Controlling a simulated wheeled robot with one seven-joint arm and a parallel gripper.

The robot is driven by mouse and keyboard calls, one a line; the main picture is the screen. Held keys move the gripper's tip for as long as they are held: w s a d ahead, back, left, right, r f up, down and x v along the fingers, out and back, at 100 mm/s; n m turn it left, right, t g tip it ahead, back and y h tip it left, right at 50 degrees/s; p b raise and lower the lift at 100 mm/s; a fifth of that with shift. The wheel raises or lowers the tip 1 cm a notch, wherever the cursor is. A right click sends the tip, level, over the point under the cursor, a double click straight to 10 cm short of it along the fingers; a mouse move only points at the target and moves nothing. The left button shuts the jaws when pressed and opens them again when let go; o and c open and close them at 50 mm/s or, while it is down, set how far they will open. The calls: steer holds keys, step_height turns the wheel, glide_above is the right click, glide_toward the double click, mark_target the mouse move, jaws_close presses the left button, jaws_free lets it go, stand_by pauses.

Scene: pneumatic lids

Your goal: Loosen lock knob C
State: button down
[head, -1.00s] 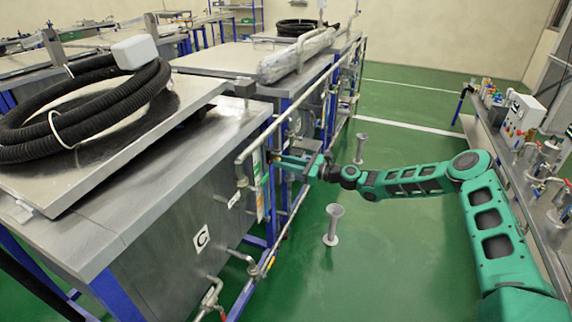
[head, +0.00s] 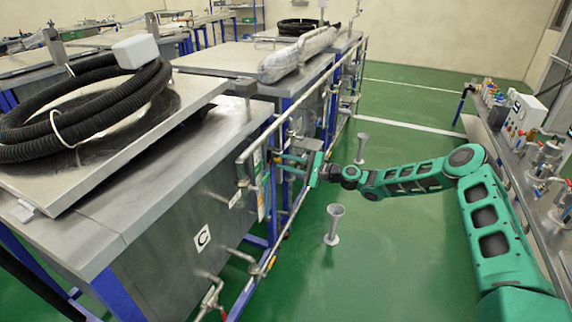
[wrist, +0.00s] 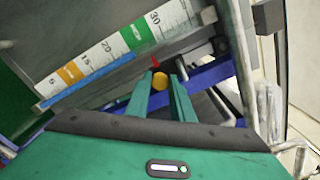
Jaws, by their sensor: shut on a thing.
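The lock knob (wrist: 160,81) shows in the wrist view as a small yellow-orange knob between my two green fingers, below a printed scale (wrist: 105,58) and a red pointer (wrist: 155,62). My gripper (wrist: 160,86) is shut on it. In the head view my gripper (head: 278,164) reaches the rail side of the tank (head: 195,215) that bears a C label (head: 202,238). The knob is too small to make out there. How tight the knob is cannot be seen.
A metal pipe rail (head: 285,113) runs along the tank fronts close to my gripper. Two grey funnel-shaped stands (head: 334,225) (head: 361,148) stand on the green floor near my arm. A bench with instruments (head: 525,150) lies at the right. A coiled black hose (head: 95,110) rests on the tank lid.

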steer(key=n, duration=0.6)
steer(key=shift+s+a+n, duration=0.2)
steer(key=shift+a+n, duration=0.05)
steer(key=shift+n, duration=0.05)
steer(key=n, duration=0.6)
steer(key=shift+f, duration=0.1)
steer(key=shift+n, duration=0.3)
steer(key=c, duration=1.6)
jaws_free()
steer(key=shift+o, duration=0.2)
steer(key=shift+d, duration=0.1)
steer(key=shift+w, duration=0.1)
steer(key=shift+d, duration=0.15)
